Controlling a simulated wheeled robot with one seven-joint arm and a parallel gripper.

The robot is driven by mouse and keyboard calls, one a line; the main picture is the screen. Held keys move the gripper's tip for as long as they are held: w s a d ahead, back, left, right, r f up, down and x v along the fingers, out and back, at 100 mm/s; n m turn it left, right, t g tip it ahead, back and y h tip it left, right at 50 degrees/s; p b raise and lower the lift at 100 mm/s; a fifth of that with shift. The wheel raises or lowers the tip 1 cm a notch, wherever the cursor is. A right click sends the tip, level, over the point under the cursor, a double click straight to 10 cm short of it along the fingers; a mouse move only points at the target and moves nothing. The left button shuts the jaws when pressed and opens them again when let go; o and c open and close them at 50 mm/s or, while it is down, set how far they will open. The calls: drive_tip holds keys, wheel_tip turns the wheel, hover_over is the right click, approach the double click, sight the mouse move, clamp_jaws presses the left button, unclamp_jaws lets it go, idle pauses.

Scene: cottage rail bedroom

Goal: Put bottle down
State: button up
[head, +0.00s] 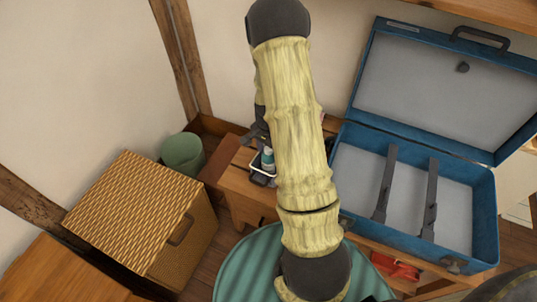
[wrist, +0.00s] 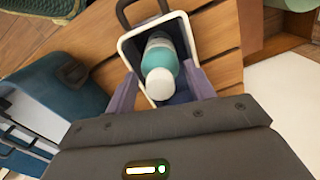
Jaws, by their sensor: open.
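The bottle (wrist: 160,57), teal with a white cap, stands inside a small white-rimmed container (wrist: 126,46) with a dark interior and a dark handle. In the head view the bottle (head: 268,157) and the container (head: 259,180) show just left of my arm, on the wooden bench (head: 238,181). My gripper (wrist: 160,90) is open, with one finger on each side of the container's near end and the bottle's cap between them in the picture. I cannot tell whether the fingers touch anything. In the head view my arm hides much of the gripper.
An open blue suitcase (head: 483,215) with dark straps lies right of my arm. A woven hamper (head: 130,206) and a green bin (head: 183,153) stand to the left. A round teal-striped seat (head: 240,262) is below my arm. Bare bench slats show beside the container.

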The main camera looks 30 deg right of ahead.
wheel_tip(320, 180, up, 8)
drive_tip(key=shift+r+p, duration=0.15)
drive_tip(key=shift+p, duration=0.55)
drive_tip(key=s+a+r+n+t, duration=0.2)
drive_tip(key=s+a+r+n, duration=0.9)
drive_tip(key=a+r+n, duration=0.1)
drive_tip(key=shift+s+a+n+t, duration=0.2)
drive_tip(key=shift+s+n+t, duration=0.1)
drive_tip(key=shift+n, duration=0.3)
